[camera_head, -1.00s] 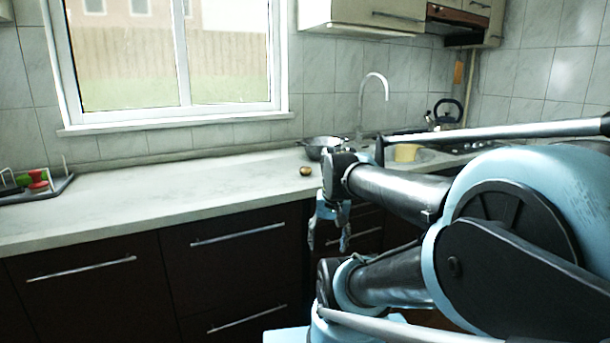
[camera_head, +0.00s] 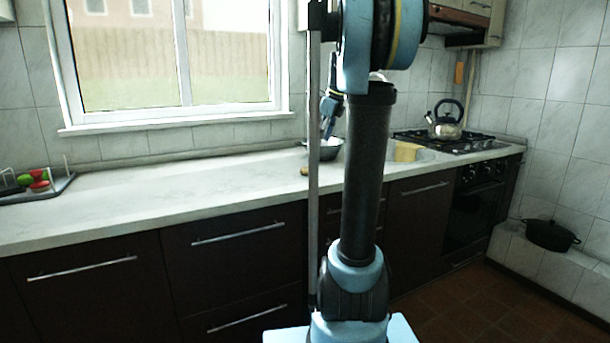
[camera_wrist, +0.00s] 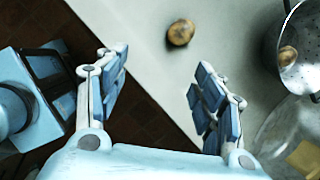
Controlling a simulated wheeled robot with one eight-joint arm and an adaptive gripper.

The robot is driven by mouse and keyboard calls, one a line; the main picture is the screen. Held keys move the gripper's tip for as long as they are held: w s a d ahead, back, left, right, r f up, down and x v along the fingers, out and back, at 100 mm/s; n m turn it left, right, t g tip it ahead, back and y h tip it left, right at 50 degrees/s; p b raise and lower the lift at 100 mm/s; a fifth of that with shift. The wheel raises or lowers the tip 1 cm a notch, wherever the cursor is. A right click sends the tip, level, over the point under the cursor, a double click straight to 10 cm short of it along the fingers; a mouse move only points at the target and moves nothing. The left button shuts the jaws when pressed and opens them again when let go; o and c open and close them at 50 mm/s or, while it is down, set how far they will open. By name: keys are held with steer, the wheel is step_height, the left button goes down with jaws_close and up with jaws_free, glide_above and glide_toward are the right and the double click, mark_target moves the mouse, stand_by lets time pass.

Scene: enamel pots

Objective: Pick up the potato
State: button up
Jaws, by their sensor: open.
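The potato (camera_wrist: 181,32) is small, round and brown. It lies on the pale countertop near its front edge, at the top of the wrist view. In the head view the potato (camera_head: 304,171) is partly hidden behind my arm. My gripper (camera_wrist: 158,78) is open and empty, its two fingers spread wide. In the wrist view the potato lies beyond the fingertips, above the gap between them and nearer the right finger. Nothing touches it. In the head view my gripper (camera_head: 328,118) is small and partly hidden, above the counter near the bowl.
A metal bowl with holes (camera_wrist: 272,35) stands right of the potato; a brown shape shows in it, perhaps a reflection. The left counter is mostly clear.

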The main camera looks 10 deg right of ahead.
steer(key=w+d+r+m, duration=0.1)
steer(key=w+m, duration=0.1)
steer(key=w, duration=0.1)
glide_toward(306, 171)
steer(key=shift+m, duration=0.3)
steer(key=w+f, duration=0.1)
steer(key=f, duration=0.1)
steer(key=w+a+f, duration=0.1)
steer(key=w+f, duration=0.1)
steer(key=f, duration=0.1)
steer(key=w+f, duration=0.1)
steer(key=f, duration=0.2)
steer(key=shift+w+a+f, duration=0.25)
steer(key=shift+w+a, duration=0.05)
steer(key=shift+w, duration=0.1)
steer(key=c, duration=1.1)
